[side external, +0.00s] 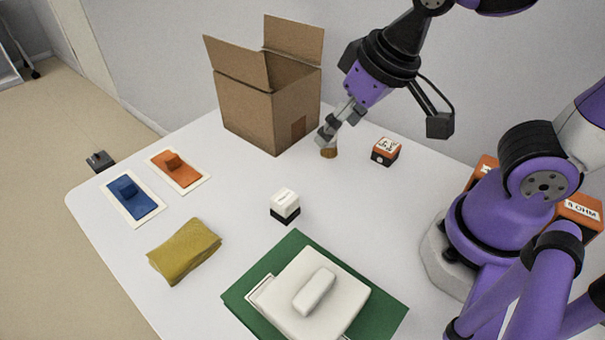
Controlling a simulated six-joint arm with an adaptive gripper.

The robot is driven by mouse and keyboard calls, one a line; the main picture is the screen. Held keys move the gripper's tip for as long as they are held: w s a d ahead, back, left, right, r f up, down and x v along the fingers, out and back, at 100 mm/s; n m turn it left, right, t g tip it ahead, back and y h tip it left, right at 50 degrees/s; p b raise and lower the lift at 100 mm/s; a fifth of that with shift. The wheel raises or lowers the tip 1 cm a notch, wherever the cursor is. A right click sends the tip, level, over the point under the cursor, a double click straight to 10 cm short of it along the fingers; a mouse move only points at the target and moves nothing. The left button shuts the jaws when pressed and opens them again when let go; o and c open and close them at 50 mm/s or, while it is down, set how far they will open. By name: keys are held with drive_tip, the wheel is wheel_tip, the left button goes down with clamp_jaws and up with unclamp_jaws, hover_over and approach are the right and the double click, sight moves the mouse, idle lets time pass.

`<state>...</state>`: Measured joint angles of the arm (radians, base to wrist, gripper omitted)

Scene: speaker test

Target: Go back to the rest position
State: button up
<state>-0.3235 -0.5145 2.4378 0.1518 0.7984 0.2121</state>
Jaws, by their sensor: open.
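My gripper (328,134) hangs from the purple arm over the back of the white table, just right of the cardboard box. Its fingers point down and are open. A small brown piece (329,153) shows right at the fingertips; I cannot tell whether it touches them or stands on the table. An orange and black cube with a white label (385,151) sits a little to the right of the gripper. A white and black cube (285,206) stands on the table nearer the camera.
The open cardboard box (247,112) stands close by with raised flaps. Orange (187,178) and blue (142,206) pieces lie on cards at left. A yellow cloth (185,250), and a green mat (240,294) bearing white items, lie in front. The table's middle is mostly clear.

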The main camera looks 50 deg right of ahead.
drive_tip(key=shift+t, duration=0.4)
drive_tip(key=d, duration=0.1)
drive_tip(key=s+d+r, duration=0.1)
drive_tip(key=d, duration=0.1)
drive_tip(key=s+d+r, duration=0.1)
drive_tip(key=shift+s+d, duration=0.15)
drive_tip(key=shift+d, duration=0.15)
